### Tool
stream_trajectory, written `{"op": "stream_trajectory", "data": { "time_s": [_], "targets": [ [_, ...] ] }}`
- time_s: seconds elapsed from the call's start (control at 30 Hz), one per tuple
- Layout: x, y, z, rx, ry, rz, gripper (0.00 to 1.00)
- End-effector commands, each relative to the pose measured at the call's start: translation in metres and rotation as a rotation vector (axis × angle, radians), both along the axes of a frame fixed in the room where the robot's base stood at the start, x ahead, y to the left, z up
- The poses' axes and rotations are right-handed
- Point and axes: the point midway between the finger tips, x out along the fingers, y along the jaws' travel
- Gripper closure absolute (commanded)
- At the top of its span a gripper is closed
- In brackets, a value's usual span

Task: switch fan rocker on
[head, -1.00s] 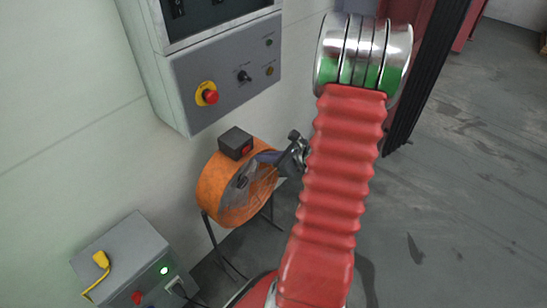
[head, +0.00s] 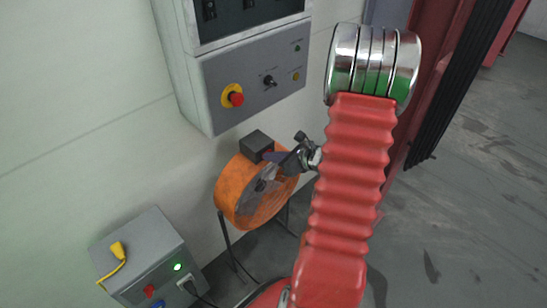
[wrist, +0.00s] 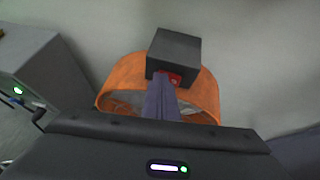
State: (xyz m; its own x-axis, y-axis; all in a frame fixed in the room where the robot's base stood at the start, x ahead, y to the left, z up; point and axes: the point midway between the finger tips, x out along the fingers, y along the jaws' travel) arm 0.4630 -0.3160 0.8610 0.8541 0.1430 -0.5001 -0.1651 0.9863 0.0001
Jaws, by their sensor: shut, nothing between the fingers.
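The orange drum fan (head: 232,196) stands on thin dark legs by the wall and also shows in the wrist view (wrist: 124,76). A dark grey switch box (head: 256,144) sits on top of its rim, and it shows large in the wrist view (wrist: 175,50). The red rocker (wrist: 175,79) is on the box's near face, low down. My gripper (wrist: 161,77) is shut and empty, its narrow fingertips right at the rocker and covering its left part. In the head view my gripper (head: 268,158) is just in front of the box. I cannot tell whether the tips touch the rocker.
A grey control cabinet (head: 255,75) with a red emergency button (head: 236,99) hangs above the fan. A lower grey box (head: 140,255) with a yellow plug (head: 117,249) and green lamp stands at left. Open floor (head: 470,200) lies to the right.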

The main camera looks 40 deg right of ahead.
Motion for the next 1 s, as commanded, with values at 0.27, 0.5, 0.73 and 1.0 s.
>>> {"op": "stream_trajectory", "data": {
  "time_s": [0.27,0.5,0.73,1.0],
  "targets": [
    [0.001,-0.001,0.0,-0.001,-0.001,0.003,1.0],
    [-0.001,-0.011,0.0,-0.001,0.0,-0.002,1.0],
    [-0.002,-0.016,0.0,-0.001,-0.001,0.001,1.0],
    [-0.002,-0.016,0.0,0.0,-0.001,0.001,1.0]
  ]
}}
